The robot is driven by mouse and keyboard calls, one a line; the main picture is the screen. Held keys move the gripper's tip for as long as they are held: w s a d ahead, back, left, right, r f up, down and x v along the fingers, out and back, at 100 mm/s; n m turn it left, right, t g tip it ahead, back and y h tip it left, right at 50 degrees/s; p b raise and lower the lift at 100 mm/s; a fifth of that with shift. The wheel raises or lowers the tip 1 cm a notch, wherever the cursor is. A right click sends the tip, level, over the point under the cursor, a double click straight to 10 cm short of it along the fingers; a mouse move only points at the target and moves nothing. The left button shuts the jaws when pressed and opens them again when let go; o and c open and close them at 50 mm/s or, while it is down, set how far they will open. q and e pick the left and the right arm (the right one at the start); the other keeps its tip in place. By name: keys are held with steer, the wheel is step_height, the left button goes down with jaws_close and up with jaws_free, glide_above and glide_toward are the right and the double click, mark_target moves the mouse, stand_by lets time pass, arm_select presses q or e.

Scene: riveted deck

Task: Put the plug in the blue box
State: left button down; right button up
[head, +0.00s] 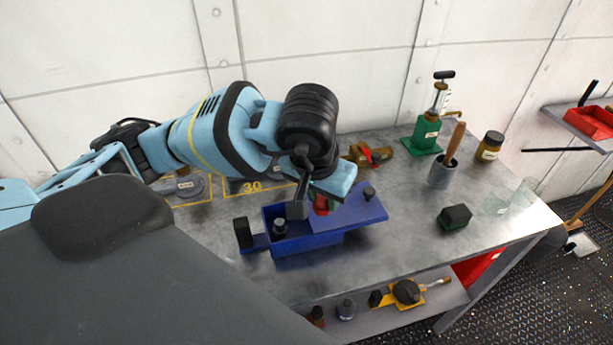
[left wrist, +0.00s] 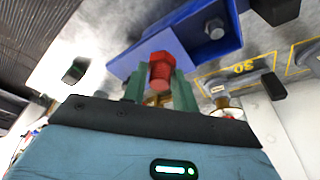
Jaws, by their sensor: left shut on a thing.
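The blue box (head: 308,243) stands on the metal bench. Its left part is open, with a dark bolt (head: 279,228) inside, and a flat blue panel (head: 362,207) with a dark knob covers the right side. My left gripper (head: 311,207) is over the box, pointing down. It is shut on a red hexagonal plug (head: 321,203), partly hidden by a finger. In the left wrist view the plug (left wrist: 161,70) sits between the green-looking fingers, in front of the blue box (left wrist: 195,38). I cannot tell whether the plug touches the box. My right gripper is out of view.
A brass fitting (head: 372,155) with a red handle lies behind the box. A green-based pump (head: 425,137), a brush cup (head: 442,173) and a brown jar (head: 489,146) stand at back right. A black-green block (head: 455,217) lies at right, with clear bench around it.

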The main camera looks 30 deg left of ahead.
arm_select(q)
steer(key=shift+s+r+n, duration=0.15)
steer(key=shift+r+n, duration=0.15)
steer(key=shift+n, duration=0.3)
steer(key=shift+a+r+n+y+p, duration=0.1)
steer(key=shift+a+n+y+p, duration=0.2)
steer(key=shift+n, duration=0.4)
steer(key=a+n, duration=0.1)
steer(key=n, duration=0.2)
steer(key=a+n+g+y+p, duration=0.1)
steer(key=n, duration=0.2)
steer(key=a+n+y+p, duration=0.1)
steer(key=n, duration=0.1)
steer(key=shift+s+a+n, duration=0.1)
steer(key=shift+n, duration=0.3)
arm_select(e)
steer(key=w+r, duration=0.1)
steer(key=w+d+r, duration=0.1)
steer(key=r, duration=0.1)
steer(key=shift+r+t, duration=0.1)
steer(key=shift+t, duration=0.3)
arm_select(q)
step_height(320, 180, down, 6)
steer(key=shift+b, duration=1.25)
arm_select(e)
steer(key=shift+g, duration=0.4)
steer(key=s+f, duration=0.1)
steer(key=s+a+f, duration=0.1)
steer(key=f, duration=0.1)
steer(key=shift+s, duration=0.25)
